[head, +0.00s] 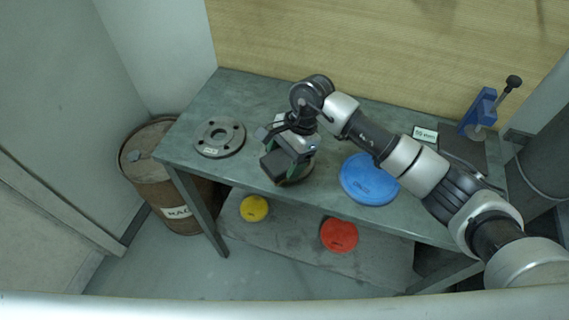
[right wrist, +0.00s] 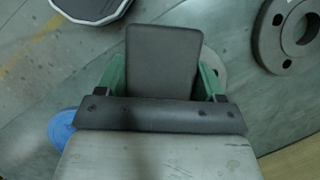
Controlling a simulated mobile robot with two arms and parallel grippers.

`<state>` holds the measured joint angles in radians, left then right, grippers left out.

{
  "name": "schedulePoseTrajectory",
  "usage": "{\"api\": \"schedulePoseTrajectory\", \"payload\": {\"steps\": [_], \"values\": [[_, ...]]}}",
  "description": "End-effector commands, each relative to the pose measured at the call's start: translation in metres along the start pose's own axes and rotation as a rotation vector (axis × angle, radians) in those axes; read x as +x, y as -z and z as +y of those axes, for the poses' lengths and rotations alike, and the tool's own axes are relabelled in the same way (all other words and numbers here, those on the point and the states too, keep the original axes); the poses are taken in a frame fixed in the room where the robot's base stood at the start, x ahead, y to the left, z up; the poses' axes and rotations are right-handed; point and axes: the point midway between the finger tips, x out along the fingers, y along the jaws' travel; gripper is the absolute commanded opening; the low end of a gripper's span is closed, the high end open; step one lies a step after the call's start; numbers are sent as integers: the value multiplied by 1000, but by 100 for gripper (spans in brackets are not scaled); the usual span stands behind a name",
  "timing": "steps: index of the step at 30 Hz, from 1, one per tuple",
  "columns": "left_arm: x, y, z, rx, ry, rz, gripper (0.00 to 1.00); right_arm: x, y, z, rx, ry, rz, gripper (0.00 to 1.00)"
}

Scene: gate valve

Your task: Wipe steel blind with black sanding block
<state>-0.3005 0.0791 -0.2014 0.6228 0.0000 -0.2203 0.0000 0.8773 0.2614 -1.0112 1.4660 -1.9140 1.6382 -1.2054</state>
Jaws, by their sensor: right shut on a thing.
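My right gripper (head: 287,156) is shut on the black sanding block (head: 273,167), over the front middle of the workbench. In the right wrist view the block (right wrist: 164,58) stands out between the green fingers of the gripper (right wrist: 163,80). A round grey disc, which looks like the steel blind (head: 306,170), lies on the bench under the gripper and block, mostly hidden. Only a sliver of the disc (right wrist: 212,62) shows past the block in the right wrist view. I cannot tell if the block touches it. My left gripper is not in view.
A bolt-hole flange (head: 219,138) lies left on the bench (head: 200,103). A blue disc (head: 368,180) lies to the right. A small sign (head: 425,134) and blue vise (head: 480,110) stand farther right. Yellow (head: 254,208) and red (head: 339,235) discs are below. A rusty drum (head: 150,180) stands left.

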Motion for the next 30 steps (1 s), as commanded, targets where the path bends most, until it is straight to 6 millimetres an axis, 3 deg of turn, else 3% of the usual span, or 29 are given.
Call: {"api": "schedulePoseTrajectory", "payload": {"steps": [16,30], "values": [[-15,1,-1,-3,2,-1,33,-48,-13,-3,16,4,1,49],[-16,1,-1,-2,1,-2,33,-54,-14,-3,18,3,0,49]]}}
